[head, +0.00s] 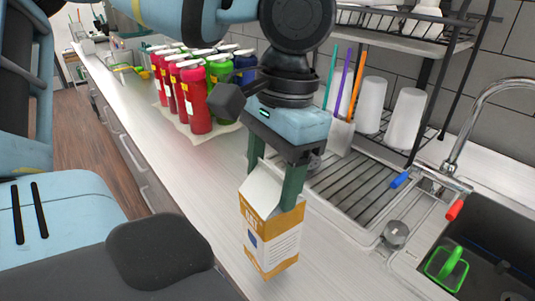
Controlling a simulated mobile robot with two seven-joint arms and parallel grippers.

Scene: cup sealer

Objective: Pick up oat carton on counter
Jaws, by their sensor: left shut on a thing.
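The oat carton (270,238) is a small box with an orange-brown and white body and a white gabled top. It shows at the lower middle of the head view, over the white counter (195,170). My left gripper (275,185) comes down from above with its dark green fingers on either side of the carton's top. It is shut on the carton. The carton looks slightly tilted in the picture, and I cannot tell whether its base touches the counter. My right gripper is not in view.
Several red, green and blue bottles (197,100) stand on the counter behind the gripper. To the right are a drying rack with white cups (406,118), a ribbed drainboard (350,190), a tap (455,150) and a dark sink (490,255) holding a green item (446,268).

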